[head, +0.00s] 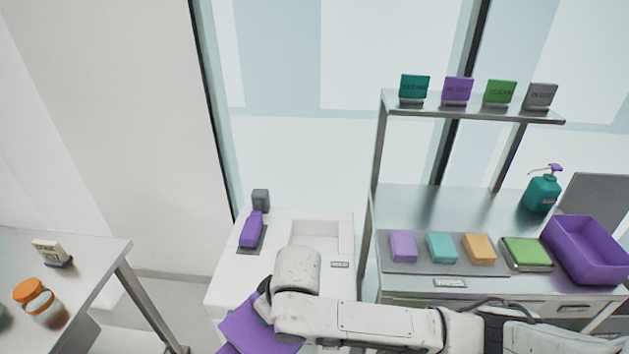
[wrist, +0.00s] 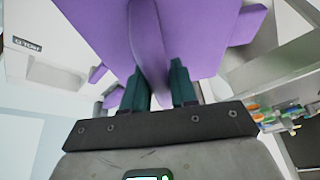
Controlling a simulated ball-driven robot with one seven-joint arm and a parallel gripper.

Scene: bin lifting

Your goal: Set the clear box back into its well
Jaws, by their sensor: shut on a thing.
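My gripper (wrist: 160,82) has its green fingers closed on a narrow ridge of a large purple object (wrist: 105,25). The purple object (head: 258,333) also shows in the head view at the bottom, partly hidden by my arm and cut off by the picture edge. A rectangular well (head: 318,233) is sunk in the white counter (head: 275,222), beyond my arm, and looks empty in its visible part. A well (wrist: 48,72) also shows at the left of the wrist view. I cannot make out a transparent box in either view.
A steel bench (head: 435,205) at right holds several coloured blocks (head: 442,247), a purple bin (head: 578,265) and a teal pump bottle (head: 543,190). A table (head: 92,245) at left holds an orange-capped jar (head: 38,300).

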